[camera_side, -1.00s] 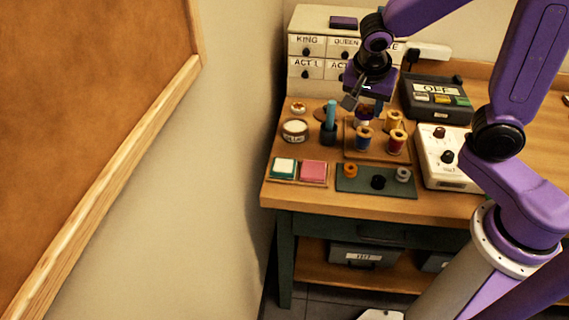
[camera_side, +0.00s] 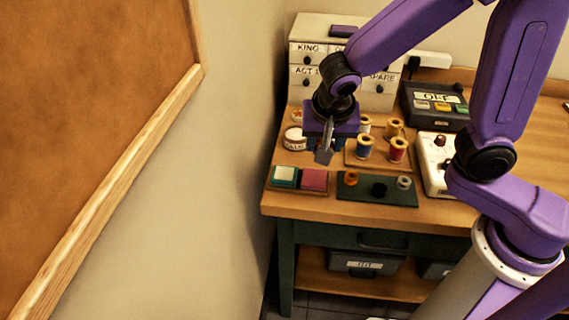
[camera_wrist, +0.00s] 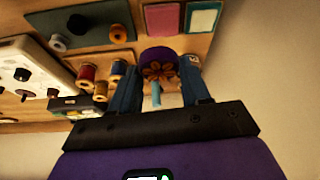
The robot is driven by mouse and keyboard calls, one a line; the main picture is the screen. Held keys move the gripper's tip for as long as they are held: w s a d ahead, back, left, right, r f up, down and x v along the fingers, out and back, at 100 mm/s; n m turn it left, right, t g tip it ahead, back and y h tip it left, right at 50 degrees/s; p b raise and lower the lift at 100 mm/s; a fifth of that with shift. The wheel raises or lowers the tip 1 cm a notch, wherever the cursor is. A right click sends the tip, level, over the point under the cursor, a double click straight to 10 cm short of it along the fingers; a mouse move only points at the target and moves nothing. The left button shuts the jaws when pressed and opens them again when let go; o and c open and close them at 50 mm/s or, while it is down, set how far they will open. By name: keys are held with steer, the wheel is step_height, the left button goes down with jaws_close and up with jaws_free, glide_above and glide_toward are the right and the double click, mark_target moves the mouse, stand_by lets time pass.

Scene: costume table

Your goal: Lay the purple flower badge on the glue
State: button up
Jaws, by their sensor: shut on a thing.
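The purple flower badge (camera_wrist: 158,64) is a round purple piece with an orange-brown flower, held between the two fingers of my gripper (camera_wrist: 160,80) in the wrist view. In the side view my gripper (camera_side: 324,154) hangs above the table behind the two square pads, and the badge cannot be made out there. A white labelled jar (camera_side: 293,140) stands left of my gripper, its top partly hidden. A teal-edged pad with a pale middle (camera_side: 284,174) lies in front; it also shows in the wrist view (camera_wrist: 203,17). I cannot tell which of these holds the glue.
A pink pad (camera_side: 314,179) adjoins the pale one. Thread spools (camera_side: 365,147) stand on a wooden tray to the right. A dark green mat (camera_side: 350,192) holds small pieces. Labelled drawers (camera_side: 306,75) stand behind, and a wall is close on the left.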

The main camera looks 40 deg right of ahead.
steer(key=w+a+f, duration=0.2)
steer(key=w, duration=0.2)
glide_above(285, 170)
steer(key=s, duration=0.1)
steer(key=f, duration=0.3)
steer(key=a+f, duration=0.1)
steer(key=f, duration=0.1)
steer(key=shift+s+f, duration=0.15)
steer(key=shift+f, duration=1.75)
steer(key=shift+f, duration=0.1)
steer(key=o, duration=1)
steer(key=v, duration=1.2)
